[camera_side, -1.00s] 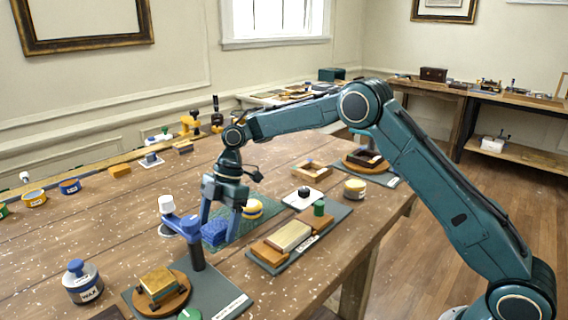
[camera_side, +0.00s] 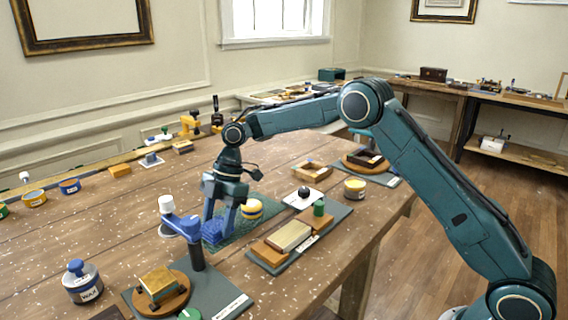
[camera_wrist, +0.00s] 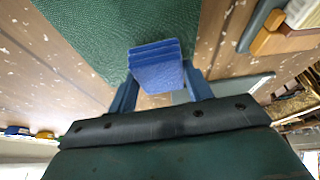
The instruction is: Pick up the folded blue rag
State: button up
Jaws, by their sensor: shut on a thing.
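The folded blue rag (camera_side: 213,232) is at the left edge of the green mat (camera_side: 236,231) on the wooden table. My gripper (camera_side: 219,232) points down over it with a finger on either side. In the wrist view the rag (camera_wrist: 155,65) shows as a stack of blue layers between my two fingers (camera_wrist: 160,87), which are shut on it. The side view does not clearly show whether the rag is clear of the mat.
A grey board with blocks (camera_side: 289,237) lies farther right.

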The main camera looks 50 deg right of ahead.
aim_at(219, 222)
notch_tip(219, 222, up, 8)
jog(key=shift+w+r, duration=0.1)
jog(key=shift+r, duration=0.6)
dwell(0.7)
jog(key=shift+o, duration=1)
jog(key=shift+c, duration=0.7)
jog(key=shift+r, duration=0.1)
jog(key=shift+d, duration=0.15)
